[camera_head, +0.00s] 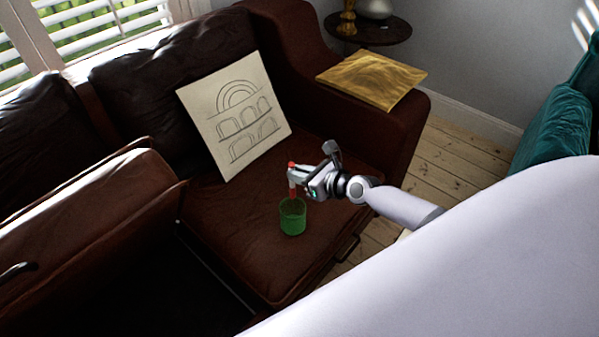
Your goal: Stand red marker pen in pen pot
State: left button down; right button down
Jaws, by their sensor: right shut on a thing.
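The red marker pen (292,191) is held upright in my right gripper (293,176), which is shut on it. Its red top shows above the fingers and a short red length shows below them. The green pen pot (293,217) stands upright on the brown sofa seat, directly below the pen in the picture. The pen's lower end is at or just above the pot's rim; I cannot tell whether it is inside. My left gripper is not in view.
The brown leather sofa (215,225) has a cream cushion (235,115) with an arch drawing leaning at its back. A yellow cloth (371,78) lies on its armrest. A small round side table (395,34) stands behind. The seat around the pot is clear.

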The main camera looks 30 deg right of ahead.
aim_at(294, 186)
notch_tip(294, 186, down, 5)
jog(key=b, duration=0.4)
jog(key=shift+f+b, duration=0.1)
jog(key=shift+b, duration=0.2)
jog(key=shift+f+b, duration=2.4)
jog(key=shift+f, duration=0.1)
jog(key=c, duration=1)
grip_release()
